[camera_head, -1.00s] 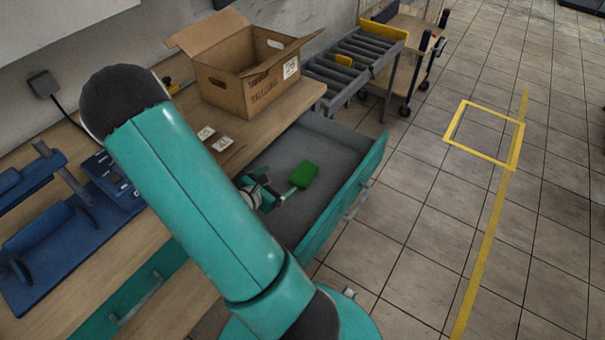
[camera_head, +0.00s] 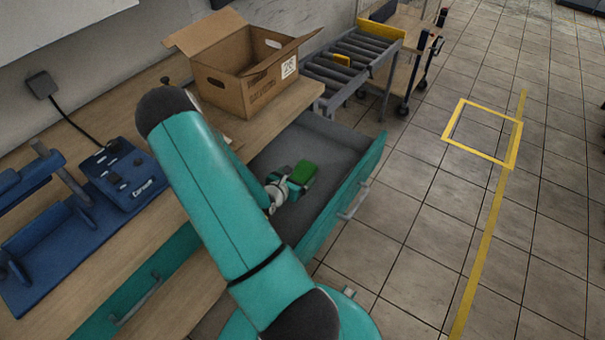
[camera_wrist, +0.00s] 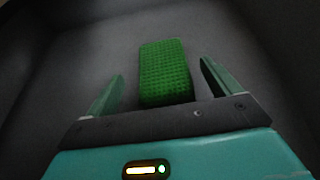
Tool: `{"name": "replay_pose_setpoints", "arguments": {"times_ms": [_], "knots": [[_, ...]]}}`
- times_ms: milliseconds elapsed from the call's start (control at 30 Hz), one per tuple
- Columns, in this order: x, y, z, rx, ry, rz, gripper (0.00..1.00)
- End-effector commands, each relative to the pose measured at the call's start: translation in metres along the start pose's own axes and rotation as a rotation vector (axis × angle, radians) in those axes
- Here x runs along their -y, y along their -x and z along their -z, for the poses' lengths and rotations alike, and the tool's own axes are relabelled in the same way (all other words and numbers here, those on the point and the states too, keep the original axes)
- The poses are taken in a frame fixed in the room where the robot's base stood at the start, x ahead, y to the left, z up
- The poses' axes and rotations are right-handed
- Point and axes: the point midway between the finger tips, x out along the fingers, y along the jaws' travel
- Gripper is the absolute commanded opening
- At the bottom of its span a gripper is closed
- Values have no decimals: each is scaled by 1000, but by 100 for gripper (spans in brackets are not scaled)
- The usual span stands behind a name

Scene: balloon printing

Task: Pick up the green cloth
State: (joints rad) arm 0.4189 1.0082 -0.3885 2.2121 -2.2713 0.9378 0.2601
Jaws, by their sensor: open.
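The green cloth (camera_head: 304,172) is a small folded block lying on the grey floor of the open drawer (camera_head: 335,152). In the wrist view the green cloth (camera_wrist: 165,72) has a bumpy weave and lies ahead of and partly between the two fingers. My gripper (camera_head: 292,182) is down in the drawer right by the cloth. In the wrist view my gripper (camera_wrist: 163,85) is open, with a finger on each side and a gap between each finger and the cloth. The near end of the cloth is hidden by the gripper body.
The teal drawer front (camera_head: 345,195) and its side walls enclose the gripper. An open cardboard box (camera_head: 245,75) stands on the wooden workbench (camera_head: 285,105). A blue device (camera_head: 122,170) is on the bench at left. A roller conveyor (camera_head: 350,62) stands behind.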

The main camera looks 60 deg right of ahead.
Motion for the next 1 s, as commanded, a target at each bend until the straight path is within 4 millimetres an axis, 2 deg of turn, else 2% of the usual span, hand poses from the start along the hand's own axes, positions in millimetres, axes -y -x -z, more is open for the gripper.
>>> {"name": "replay_pose_setpoints", "arguments": {"times_ms": [200, 500, 567, 700, 767, 1000], "knots": [[2, -33, 1, 3, -1, 2, 89], [1, -40, 1, 1, 0, 0, 89], [1, -40, 1, 1, 0, 0, 79], [1, -40, 1, 1, 0, 0, 52], [1, -40, 1, 1, 0, 0, 41], [1, -39, 1, 1, -1, 0, 41]]}}
